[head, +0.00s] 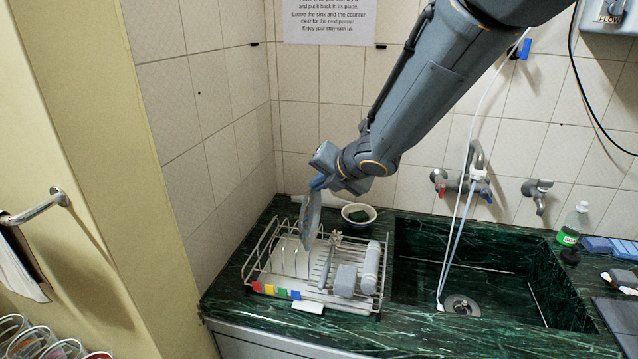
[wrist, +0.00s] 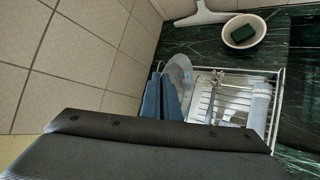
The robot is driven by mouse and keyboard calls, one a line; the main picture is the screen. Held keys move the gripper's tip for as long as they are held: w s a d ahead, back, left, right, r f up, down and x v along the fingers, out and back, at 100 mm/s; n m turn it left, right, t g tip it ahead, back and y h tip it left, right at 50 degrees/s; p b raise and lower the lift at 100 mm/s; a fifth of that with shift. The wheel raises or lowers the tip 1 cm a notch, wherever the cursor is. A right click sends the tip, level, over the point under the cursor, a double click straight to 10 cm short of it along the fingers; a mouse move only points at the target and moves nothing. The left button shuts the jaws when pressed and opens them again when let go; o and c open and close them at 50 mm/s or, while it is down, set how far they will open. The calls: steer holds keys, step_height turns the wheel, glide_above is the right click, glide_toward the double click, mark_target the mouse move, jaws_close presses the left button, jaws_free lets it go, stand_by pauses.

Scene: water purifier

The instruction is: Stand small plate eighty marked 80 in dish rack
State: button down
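My gripper (head: 320,181) is shut on a pale grey plate (head: 310,222), which hangs below the fingers, nearly upright and seen almost edge-on. In the wrist view the plate (wrist: 180,72) shows just past the two blue fingers (wrist: 162,98), which are close together. The number on it cannot be read. The wire dish rack (head: 256,252) stands on the counter below, with upright dividers on its left side. The plate is over the rack's rear left part; I cannot tell whether its lower edge touches the wires.
The rack's right side holds a grey block-like item (head: 345,280), a white cylindrical item (head: 371,266) and utensils. Coloured tags (head: 270,289) line its front left. A bowl (head: 347,217) with a green sponge stands behind. The sink (head: 480,265) is right; the tiled wall is close left.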

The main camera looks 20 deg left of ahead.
steer(key=shift+f+b, duration=5.1)
steer(key=shift+b, duration=1)
steer(key=c, duration=2)
jaws_free()
steer(key=p+v, duration=0.1)
steer(key=v, duration=0.6)
steer(key=shift+s+d+r, duration=0.2)
steer(key=shift+d, duration=0.05)
